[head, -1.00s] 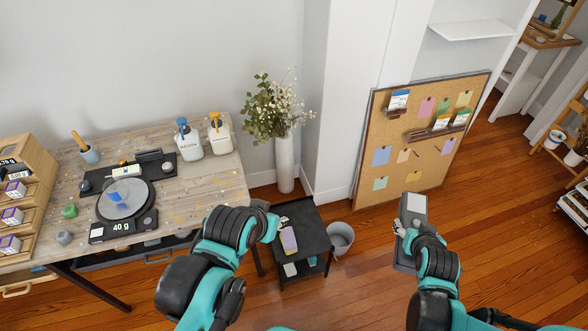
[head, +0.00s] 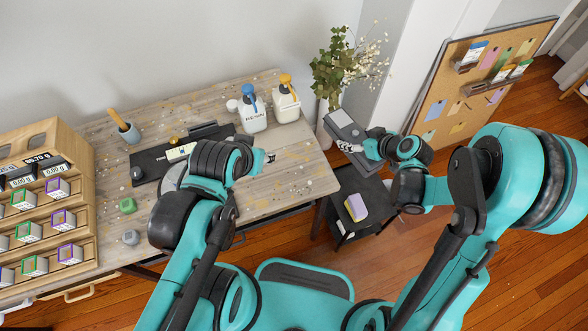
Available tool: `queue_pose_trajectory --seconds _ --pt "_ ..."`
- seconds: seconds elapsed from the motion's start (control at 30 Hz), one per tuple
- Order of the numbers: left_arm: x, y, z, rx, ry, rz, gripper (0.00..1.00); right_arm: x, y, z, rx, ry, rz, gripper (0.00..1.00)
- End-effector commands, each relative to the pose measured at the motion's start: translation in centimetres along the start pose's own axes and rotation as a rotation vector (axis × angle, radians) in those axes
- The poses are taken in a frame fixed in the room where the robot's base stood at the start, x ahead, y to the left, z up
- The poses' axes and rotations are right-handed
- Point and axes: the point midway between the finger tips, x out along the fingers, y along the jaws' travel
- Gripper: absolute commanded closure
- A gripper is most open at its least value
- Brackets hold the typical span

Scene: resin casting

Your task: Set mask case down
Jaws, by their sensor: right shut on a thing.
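The mask case, a flat grey box with a lighter panel (head: 341,118), is in the grip of my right gripper (head: 352,146). It is held tilted just beyond the workbench's right end, in front of the vase and above the black side table (head: 372,198). The gripper's fingers are partly hidden against the case. My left gripper (head: 266,157) is over the right half of the workbench (head: 290,150). It is small in view and its jaw opening is unclear.
Two pump bottles, one blue-topped (head: 252,112) and one orange-topped (head: 286,102), stand at the bench's back. A plant (head: 345,65) is behind the case. A yellow-purple item (head: 356,207) lies on the side table. The bench's right front is mostly clear.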

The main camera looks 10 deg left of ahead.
Motion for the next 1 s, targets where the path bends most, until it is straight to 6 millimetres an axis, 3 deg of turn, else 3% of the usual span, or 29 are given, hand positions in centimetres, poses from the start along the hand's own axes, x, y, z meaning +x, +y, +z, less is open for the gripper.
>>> queue_pose_trajectory --seconds 0.1,0.2,0.47,0.57,1.0 --pt "0.4 0.0 0.3 0.000 0.000 0.000 0.60 3.9 -3.1 -2.9 -0.248 0.000 -0.272 0.74" --pt "0.6 0.0 0.4 0.000 0.000 0.000 0.60 5.6 -5.6 -5.0 -0.433 0.000 -0.468 0.74" --pt "0.8 0.0 0.6 0.000 0.000 0.000 0.60 6.7 -8.9 -7.4 -0.666 -0.002 -0.715 0.74" --pt "1.2 0.0 0.9 0.000 0.000 0.000 0.60 6.9 -10.1 -6.7 -0.684 -0.003 -0.734 0.74" --pt "3.8 0.0 2.8 0.000 0.000 0.000 0.60 8.3 -18.7 -0.1 -0.682 -0.004 -0.731 0.74"
